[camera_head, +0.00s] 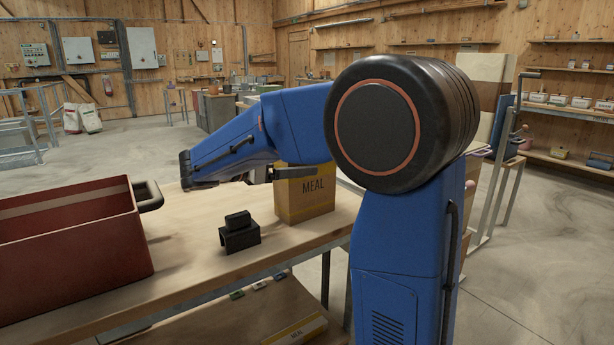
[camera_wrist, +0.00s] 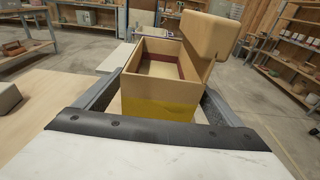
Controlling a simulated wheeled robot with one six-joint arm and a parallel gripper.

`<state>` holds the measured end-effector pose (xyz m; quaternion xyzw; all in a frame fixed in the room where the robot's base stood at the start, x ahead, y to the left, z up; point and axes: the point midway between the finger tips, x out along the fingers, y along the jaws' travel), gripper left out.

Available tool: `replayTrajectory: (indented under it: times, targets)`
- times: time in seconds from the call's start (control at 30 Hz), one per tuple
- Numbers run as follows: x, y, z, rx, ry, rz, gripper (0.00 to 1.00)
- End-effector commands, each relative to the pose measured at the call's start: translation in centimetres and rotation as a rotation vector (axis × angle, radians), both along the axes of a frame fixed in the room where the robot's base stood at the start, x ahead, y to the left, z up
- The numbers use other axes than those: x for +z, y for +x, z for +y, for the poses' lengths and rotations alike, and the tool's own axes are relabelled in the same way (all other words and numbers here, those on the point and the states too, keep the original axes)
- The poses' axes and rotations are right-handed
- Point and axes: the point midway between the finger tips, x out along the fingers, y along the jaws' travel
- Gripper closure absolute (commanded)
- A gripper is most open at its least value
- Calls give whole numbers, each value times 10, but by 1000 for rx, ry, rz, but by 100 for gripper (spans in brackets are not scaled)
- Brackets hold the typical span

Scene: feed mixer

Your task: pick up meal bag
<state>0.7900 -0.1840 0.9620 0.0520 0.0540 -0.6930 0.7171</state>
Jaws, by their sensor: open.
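The meal bag (camera_head: 305,203) is a tan, box-like bag with a yellow lower band and the word MEAL. It stands upright on the wooden table, and my arm hides part of its top. In the wrist view the bag (camera_wrist: 165,108) stands ahead between the two fingers, its top open with a dark red inner edge. My gripper (camera_head: 290,174) is at the bag's upper part in the head view. Its fingers are apart, one on each side of the bag in the wrist view (camera_wrist: 166,85). I cannot tell whether either finger touches it.
A red crate (camera_head: 75,245) with a dark handle stands on the table at left. A small black stepped block (camera_head: 238,237) sits between crate and bag. A yellow-banded packet marked MEAL (camera_head: 298,332) lies on the lower shelf. Bare tabletop (camera_head: 185,235) lies around the block.

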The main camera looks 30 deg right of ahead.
Motion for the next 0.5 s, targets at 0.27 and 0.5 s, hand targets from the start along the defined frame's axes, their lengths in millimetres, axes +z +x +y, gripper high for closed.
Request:
replayTrajectory:
  times: [0.27, 0.5]
  targets:
    - [-6, 2, -35, -2, 0, 0, 11]
    - [-7, 2, -38, 0, 0, 0, 11]
